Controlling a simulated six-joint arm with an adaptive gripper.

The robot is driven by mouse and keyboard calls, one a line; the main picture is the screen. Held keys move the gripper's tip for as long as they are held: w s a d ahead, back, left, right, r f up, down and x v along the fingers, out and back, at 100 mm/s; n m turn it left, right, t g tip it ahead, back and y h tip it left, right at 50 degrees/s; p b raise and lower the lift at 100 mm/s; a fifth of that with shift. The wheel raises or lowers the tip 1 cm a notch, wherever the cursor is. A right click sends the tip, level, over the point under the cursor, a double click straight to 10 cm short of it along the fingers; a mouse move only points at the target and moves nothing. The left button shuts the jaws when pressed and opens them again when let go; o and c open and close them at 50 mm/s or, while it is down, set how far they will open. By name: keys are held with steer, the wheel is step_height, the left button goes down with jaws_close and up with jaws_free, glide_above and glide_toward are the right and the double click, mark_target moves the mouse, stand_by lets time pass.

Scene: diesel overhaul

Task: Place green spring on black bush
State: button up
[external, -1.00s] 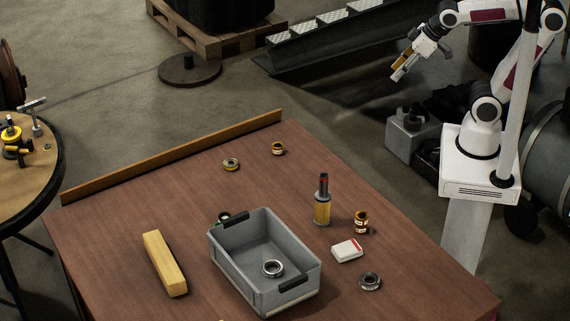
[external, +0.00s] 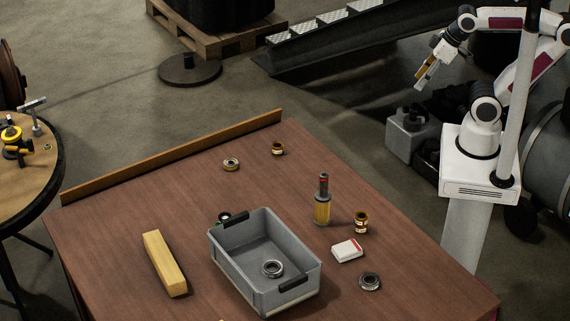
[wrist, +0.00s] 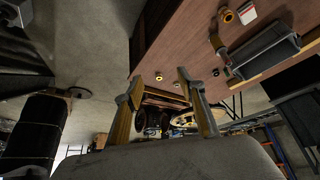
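A small dark round part (external: 223,217) stands on the table just behind the grey bin's left corner. It looks black, with a bit of green at its lower left. The bin's wall partly hides it, and I cannot tell whether the spring and the bush are both there. No separate green spring is clear in either view. My gripper (external: 424,76) is raised at the upper right, beyond the table edge and far from that part. In the wrist view my gripper (wrist: 159,77) has its two fingers apart with nothing between them.
The grey bin (external: 235,273) holds a metal ring (external: 272,268). Around it are a wooden block (external: 165,262), a yellow-and-red cylinder (external: 322,202), a copper-coloured bush (external: 361,222), a white-red box (external: 347,251) and a bearing (external: 370,282). The table's back middle is mostly clear.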

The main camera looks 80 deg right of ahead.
steer(key=w+a+r+n+t, duration=0.1)
steer(key=w+a+t, duration=0.15)
steer(key=w, duration=1.35)
steer(key=w+a+n+t, duration=0.1)
steer(key=w+a+n, duration=0.15)
steer(key=w, duration=1.45)
steer(key=w+a+f+t+y, duration=0.2)
steer(key=w+a+f, duration=0.3)
steer(key=w, duration=0.4)
steer(key=w+a+f+n+y, duration=0.3)
steer(key=w+a+f+y, duration=0.1)
steer(key=w+a+f, duration=0.75)
steer(key=s+a+f+y, duration=0.1)
steer(key=a+f, duration=0.3)
steer(key=f, duration=0.1)
steer(key=s+a+f+n+y, duration=0.1)
steer(key=a+f+y, duration=0.1)
steer(key=a+f, duration=0.3)
steer(key=s+a+f+n+y, duration=0.1)
steer(key=a+f, duration=0.3)
steer(key=f, duration=0.3)
steer(key=shift+s+a+n+g, duration=0.25)
steer(key=shift+s+a+g, duration=0.05)
steer(key=shift+s+g, duration=0.1)
